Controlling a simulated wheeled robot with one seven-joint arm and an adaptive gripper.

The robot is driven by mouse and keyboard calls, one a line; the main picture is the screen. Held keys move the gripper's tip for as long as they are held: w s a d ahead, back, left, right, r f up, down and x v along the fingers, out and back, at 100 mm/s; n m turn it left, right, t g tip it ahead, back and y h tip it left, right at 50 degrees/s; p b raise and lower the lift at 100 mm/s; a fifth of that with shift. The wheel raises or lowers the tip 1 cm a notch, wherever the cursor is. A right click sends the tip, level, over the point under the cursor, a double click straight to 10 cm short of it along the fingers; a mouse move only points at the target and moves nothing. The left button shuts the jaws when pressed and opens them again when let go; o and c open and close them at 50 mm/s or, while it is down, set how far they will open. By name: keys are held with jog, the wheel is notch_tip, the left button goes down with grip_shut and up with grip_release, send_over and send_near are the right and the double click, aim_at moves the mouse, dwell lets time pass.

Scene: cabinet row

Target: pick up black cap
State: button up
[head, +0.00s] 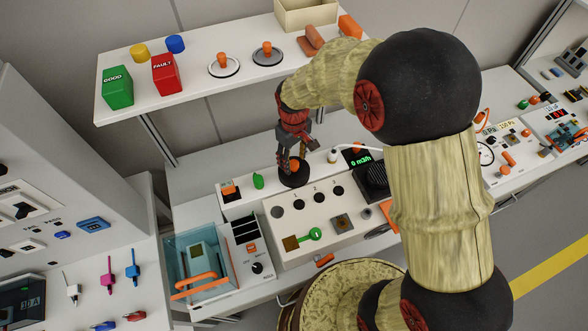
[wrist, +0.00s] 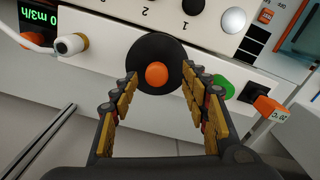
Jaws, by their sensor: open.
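The black cap (wrist: 143,49) is a round black disc with an orange knob in its middle. In the wrist view it lies at the upper middle, just beyond and between the fingertips. In the head view the black cap (head: 293,180) sits on the white ledge behind the sloped panel, partly covered by the fingers. My gripper (head: 294,160) is right above it, fingers pointing down. In the wrist view my gripper (wrist: 158,79) is open, with one finger on each side of the orange knob. Whether the fingers touch the cap cannot be told.
A green piece (wrist: 222,86) and an orange block (wrist: 268,106) are right of the cap in the wrist view. A white fitting (wrist: 70,45) with a hose is left. Above, a shelf (head: 135,104) holds green and red boxes and two orange-knobbed discs.

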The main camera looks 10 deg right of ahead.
aim_at(295, 163)
jog(key=f, duration=0.4)
jog(key=shift+w+d+f, duration=0.1)
jog(key=shift+w+d, duration=0.05)
jog(key=shift+d, duration=0.05)
jog(key=shift+c, duration=1.1)
grip_shut()
